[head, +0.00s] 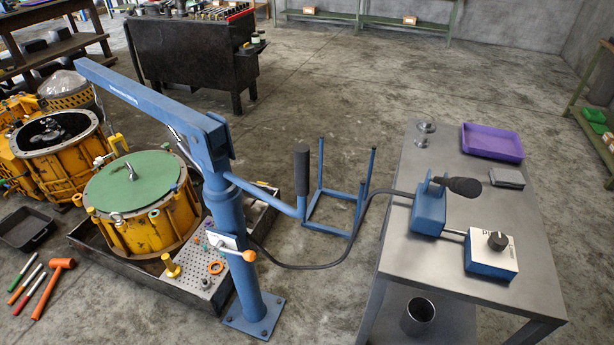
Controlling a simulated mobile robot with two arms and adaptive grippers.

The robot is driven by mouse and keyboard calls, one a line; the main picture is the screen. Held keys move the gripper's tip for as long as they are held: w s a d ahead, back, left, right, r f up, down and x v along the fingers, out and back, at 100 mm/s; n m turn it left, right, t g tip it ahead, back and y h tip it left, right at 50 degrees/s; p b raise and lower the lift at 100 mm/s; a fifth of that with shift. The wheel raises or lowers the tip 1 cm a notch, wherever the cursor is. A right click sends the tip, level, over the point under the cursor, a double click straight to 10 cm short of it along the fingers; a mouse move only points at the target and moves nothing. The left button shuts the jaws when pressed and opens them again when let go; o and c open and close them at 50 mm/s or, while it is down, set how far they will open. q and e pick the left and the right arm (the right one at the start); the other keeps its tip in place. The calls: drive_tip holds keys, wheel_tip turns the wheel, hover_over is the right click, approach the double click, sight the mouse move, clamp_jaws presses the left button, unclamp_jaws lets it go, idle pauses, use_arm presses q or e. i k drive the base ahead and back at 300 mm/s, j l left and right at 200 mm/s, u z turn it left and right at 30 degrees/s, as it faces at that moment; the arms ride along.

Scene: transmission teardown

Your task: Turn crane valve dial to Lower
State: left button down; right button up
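A box with a white top and blue sides (490,258) sits on the grey metal table, and a black round dial (497,240) stands on its top. Lettering beside the dial is too small to read fully, so its setting cannot be told. The blue crane (228,240) stands on the floor left of the table, its boom reaching up and left. A small white plate with an orange-ended lever (248,255) is on its mast. Neither of my grippers is in view.
A blue pump block (430,210) with a black-gripped lever stands on the table (410,265), linked to the box by a rod. A black hose runs to the crane. A purple tray (492,142) is behind. A yellow housing (140,200) with a green lid stands left.

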sight(498, 242)
drive_tip(key=z, duration=1.3)
drive_tip(key=j, duration=0.4)
drive_tip(key=i+z, duration=0.05)
